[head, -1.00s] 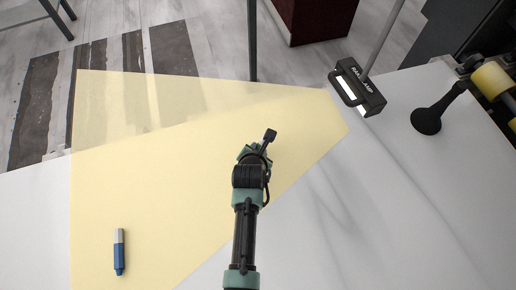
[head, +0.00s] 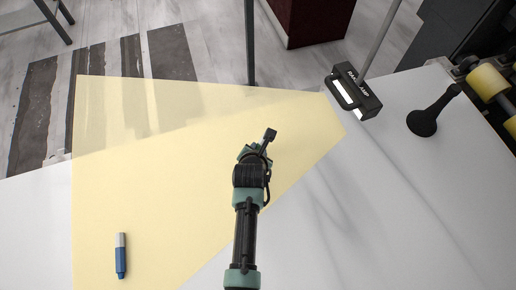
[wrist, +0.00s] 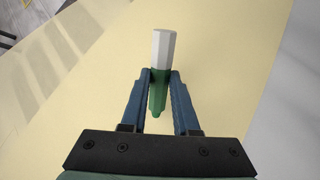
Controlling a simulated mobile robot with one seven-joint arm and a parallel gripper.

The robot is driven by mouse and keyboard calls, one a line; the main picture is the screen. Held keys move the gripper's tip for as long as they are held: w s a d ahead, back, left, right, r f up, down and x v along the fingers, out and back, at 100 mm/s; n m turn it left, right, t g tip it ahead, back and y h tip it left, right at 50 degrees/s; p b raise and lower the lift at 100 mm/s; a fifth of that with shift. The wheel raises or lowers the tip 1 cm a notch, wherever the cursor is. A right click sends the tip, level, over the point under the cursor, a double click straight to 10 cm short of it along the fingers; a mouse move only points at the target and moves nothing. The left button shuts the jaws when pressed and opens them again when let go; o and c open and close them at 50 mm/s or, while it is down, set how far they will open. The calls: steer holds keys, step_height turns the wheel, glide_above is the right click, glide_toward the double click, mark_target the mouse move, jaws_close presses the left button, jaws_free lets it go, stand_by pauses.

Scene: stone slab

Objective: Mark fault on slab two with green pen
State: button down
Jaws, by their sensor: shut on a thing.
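The green pen (wrist: 159,92) has a green body and a white end. In the wrist view it is gripped between the blue fingers of my gripper (wrist: 160,82), white end pointing up the picture. My gripper is shut on it above a pale yellow area; whether the pen touches the surface I cannot tell. In the head view my arm reaches over the white slab (head: 400,220), and the pen and fingers are hidden by the arm. Grey veins run through the slab at right. I cannot make out a distinct fault or which slab is number two.
A blue pen with a whitish end (head: 121,257) lies at lower left. A black lamp (head: 354,91) stands at the slab's upper right, beside a black stand with a round base (head: 423,122). Yellow rollers (head: 490,80) are at far right. A see-through yellow area covers slab and floor.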

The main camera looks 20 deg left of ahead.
steer(key=shift+r+p, duration=2.2)
steer(key=shift+r, duration=0.55)
steer(key=shift+f, duration=0.1)
steer(key=shift+s+d, duration=0.1)
steer(key=shift+s, duration=0.05)
steer(key=s+d+r+m, duration=0.1)
steer(key=s+d+r, duration=0.2)
steer(key=s+d, duration=0.2)
steer(key=s+d+r+h+b, duration=0.1)
steer(key=s+d+r, duration=0.3)
steer(key=s, duration=0.3)
steer(key=shift+s+d+m, duration=0.3)
steer(key=shift+d+m, duration=0.1)
steer(key=shift+d, duration=0.4)
